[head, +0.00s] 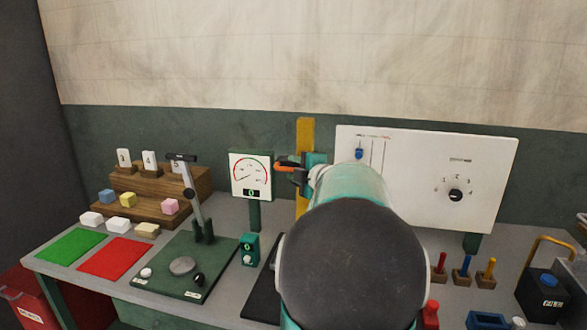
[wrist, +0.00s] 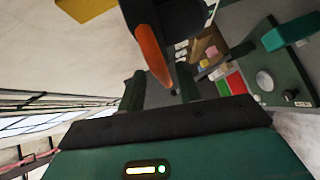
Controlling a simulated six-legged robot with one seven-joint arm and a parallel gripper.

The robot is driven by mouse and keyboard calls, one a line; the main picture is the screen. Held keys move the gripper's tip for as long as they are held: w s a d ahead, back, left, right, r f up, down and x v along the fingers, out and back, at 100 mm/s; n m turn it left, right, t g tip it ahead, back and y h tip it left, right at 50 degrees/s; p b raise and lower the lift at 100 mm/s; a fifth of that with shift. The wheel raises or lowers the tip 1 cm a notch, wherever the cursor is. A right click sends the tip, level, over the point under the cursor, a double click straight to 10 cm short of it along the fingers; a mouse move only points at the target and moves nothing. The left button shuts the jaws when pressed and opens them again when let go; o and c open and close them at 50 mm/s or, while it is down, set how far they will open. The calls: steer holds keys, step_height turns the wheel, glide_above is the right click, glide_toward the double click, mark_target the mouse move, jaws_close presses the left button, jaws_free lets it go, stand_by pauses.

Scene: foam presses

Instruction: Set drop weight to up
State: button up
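A yellow upright post (head: 303,206) stands behind my arm, left of the white panel, and its yellow top part also shows in the wrist view (wrist: 86,8). A black plate (head: 262,300) lies near its foot, partly hidden by my arm.
A dial gauge (head: 250,172) stands just left of my gripper. A lever press (head: 190,215) is further left, beside green (head: 71,246) and red (head: 115,257) mats. The white panel (head: 420,190) with a blue slider and knob is at right. Open air lies above the post.

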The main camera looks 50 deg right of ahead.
steer(key=v, duration=1.2)
steer(key=shift+s, duration=0.3)
steer(key=shift+a+r, duration=0.1)
steer(key=shift+a, duration=0.05)
steer(key=w+a+m+g+h, duration=0.1)
steer(key=w+a+m+g, duration=0.1)
steer(key=w+a+m, duration=0.45)
steer(key=w+a+m+g+h, duration=0.1)
steer(key=w+a+m, duration=0.25)
steer(key=a, duration=0.65)
steer(key=s+a+f+g+y, duration=0.2)
steer(key=a+f, duration=0.3)
steer(key=a, duration=0.4)
steer(key=s+a+f+m+g+y, duration=0.1)
steer(key=s+a+f+g+y, duration=0.1)
steer(key=s+a+f, duration=0.3)
steer(key=s+a+f+m+g+y, duration=0.1)
steer(key=s+a+f+g+y, duration=0.1)
steer(key=a, duration=1.1)
step_height(320, 180, down, 3)
steer(key=shift+s+a+r+g+y, duration=0.1)
steer(key=shift+s+a+g+y, duration=0.25)
steer(key=shift+s+y, duration=0.7)
